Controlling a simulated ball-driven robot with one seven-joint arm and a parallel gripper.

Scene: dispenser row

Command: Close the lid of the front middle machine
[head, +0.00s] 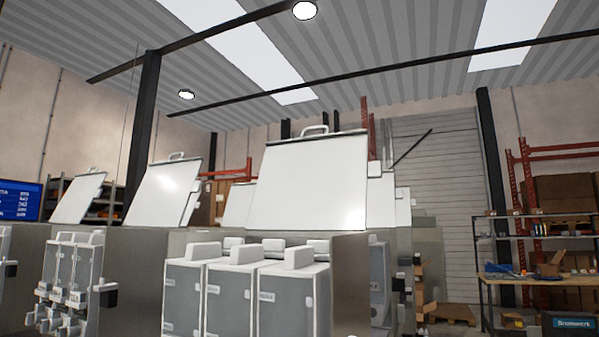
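A third raised lid (80,198) shows at far left. I cannot tell for certain from this view which of these is the front middle machine. My gripper is not in view.
Grey-fronted canisters (230,300) with white caps project from the nearest machine's front. More canisters (72,268) jut from the machine on the left. Further raised lids (381,200) show behind. A workbench (540,285) and shelving stand at right.

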